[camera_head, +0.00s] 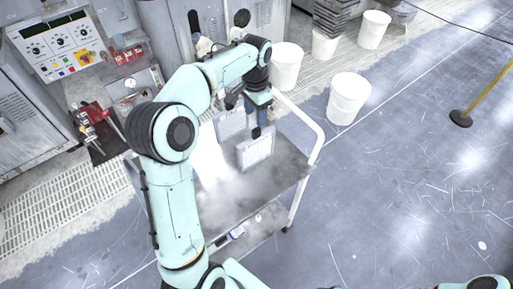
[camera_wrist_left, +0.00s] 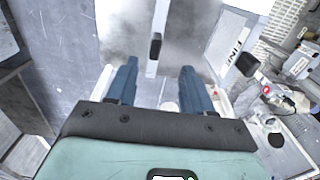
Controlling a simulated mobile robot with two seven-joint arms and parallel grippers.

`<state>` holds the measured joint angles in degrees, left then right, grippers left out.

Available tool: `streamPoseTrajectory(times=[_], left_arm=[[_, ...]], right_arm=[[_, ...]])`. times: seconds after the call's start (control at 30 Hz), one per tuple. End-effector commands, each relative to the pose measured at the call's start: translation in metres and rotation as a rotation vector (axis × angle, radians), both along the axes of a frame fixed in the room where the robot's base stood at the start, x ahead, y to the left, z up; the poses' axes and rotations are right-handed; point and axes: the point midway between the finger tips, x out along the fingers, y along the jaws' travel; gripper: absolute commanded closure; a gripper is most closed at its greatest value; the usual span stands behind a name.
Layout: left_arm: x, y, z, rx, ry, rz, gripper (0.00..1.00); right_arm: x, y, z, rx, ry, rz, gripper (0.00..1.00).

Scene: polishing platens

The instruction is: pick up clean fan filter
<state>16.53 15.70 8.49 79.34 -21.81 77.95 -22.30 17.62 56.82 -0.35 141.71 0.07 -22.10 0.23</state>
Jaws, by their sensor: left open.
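Two light grey, flat filter panels stand upright on the cart in the head view. The nearer panel (camera_head: 256,151) has a black tab on its top edge, and the other panel (camera_head: 229,124) stands behind it to the left. I cannot tell from their looks which is clean. My left gripper (camera_head: 256,114) is open just above the nearer panel. In the left wrist view its two blue fingers (camera_wrist_left: 159,68) straddle the line of a thin panel edge (camera_wrist_left: 163,18) with a black tab, apart from it. A second panel (camera_wrist_left: 232,42) with lettering stands to the right. My right gripper is out of view.
The filters' cart (camera_head: 285,172) has a white tubular handle (camera_head: 318,138) on its right. White buckets (camera_head: 349,98) stand beyond it. A control panel (camera_head: 62,40) and machine cabinets are at the back left. Open floor lies to the right, with a yellow post (camera_head: 487,92).

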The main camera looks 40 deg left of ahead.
Motion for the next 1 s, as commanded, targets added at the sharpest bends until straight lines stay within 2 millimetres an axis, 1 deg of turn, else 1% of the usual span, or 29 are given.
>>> streamPoseTrajectory(times=[0.03,0.1,0.2,0.37,0.63,0.77,0.97,1.0], left_arm=[[-0.002,0.000,-0.014,0.000,0.006,0.000,0.49],[-0.002,0.000,-0.026,-0.001,0.006,0.000,0.49],[-0.001,0.000,-0.036,0.000,0.003,0.000,0.49],[-0.001,-0.001,-0.045,-0.001,0.001,0.001,0.49],[-0.005,-0.007,-0.084,-0.001,0.004,0.001,0.49],[-0.004,-0.007,-0.092,-0.001,0.001,0.002,0.49],[-0.003,-0.007,-0.093,0.000,-0.001,0.001,0.49],[-0.003,-0.007,-0.092,0.000,-0.001,0.001,0.52]], right_arm=[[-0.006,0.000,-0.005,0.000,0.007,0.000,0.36],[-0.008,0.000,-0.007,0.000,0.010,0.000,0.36],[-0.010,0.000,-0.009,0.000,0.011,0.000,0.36],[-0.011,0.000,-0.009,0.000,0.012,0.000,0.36],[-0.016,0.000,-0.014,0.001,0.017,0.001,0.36],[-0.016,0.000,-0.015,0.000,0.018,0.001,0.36],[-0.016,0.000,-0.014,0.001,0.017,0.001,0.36],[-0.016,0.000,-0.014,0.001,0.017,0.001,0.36]])
